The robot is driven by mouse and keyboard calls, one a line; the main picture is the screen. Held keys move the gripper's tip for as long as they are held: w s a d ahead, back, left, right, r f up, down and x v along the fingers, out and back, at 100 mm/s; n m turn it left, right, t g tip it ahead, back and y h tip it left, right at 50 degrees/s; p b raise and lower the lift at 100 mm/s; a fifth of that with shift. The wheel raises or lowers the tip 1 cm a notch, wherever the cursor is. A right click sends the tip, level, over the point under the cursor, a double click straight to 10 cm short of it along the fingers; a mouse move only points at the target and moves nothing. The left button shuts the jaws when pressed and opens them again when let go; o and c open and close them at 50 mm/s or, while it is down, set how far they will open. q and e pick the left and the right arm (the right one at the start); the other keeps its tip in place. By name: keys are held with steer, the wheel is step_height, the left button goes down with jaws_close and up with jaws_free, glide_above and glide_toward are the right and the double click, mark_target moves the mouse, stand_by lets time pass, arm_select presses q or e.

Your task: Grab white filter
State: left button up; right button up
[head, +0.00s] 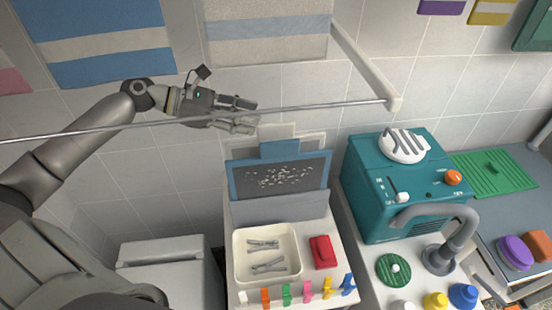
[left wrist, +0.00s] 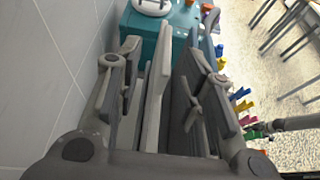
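A white flat panel (head: 276,131), likely the white filter, stands upright behind a blue-framed panel (head: 260,178) with pale specks on a dark face. Only its upper edge and tab show in the head view. My left gripper (head: 256,115) is raised in front of the tiled wall, up and to the left of the panels. Its fingers are apart and point right. In the left wrist view, a pale slab (left wrist: 155,95) shows edge-on between the open fingers. I cannot tell whether it touches them.
A thin metal rail (head: 320,107) crosses by my left gripper. A cream tray (head: 238,264) with grey pieces, a red object (head: 322,252) and coloured clips (head: 287,294) lie below. A teal machine (head: 378,195) stands at right, and towels (head: 98,42) hang above.

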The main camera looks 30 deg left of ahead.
mark_target(272, 124)
arm_select(q)
steer(key=x, duration=0.2)
steer(key=p+x, duration=0.1)
steer(key=x, duration=0.3)
steer(key=shift+s+d+r+p, duration=0.1)
steer(key=shift+s+d+p, duration=0.1)
steer(key=shift+d+p, duration=0.25)
steer(key=shift+w+d+f, duration=0.2)
steer(key=shift+d+f, duration=0.05)
steer(key=shift+f, duration=0.05)
steer(key=shift+c, duration=0.4)
jaws_close()
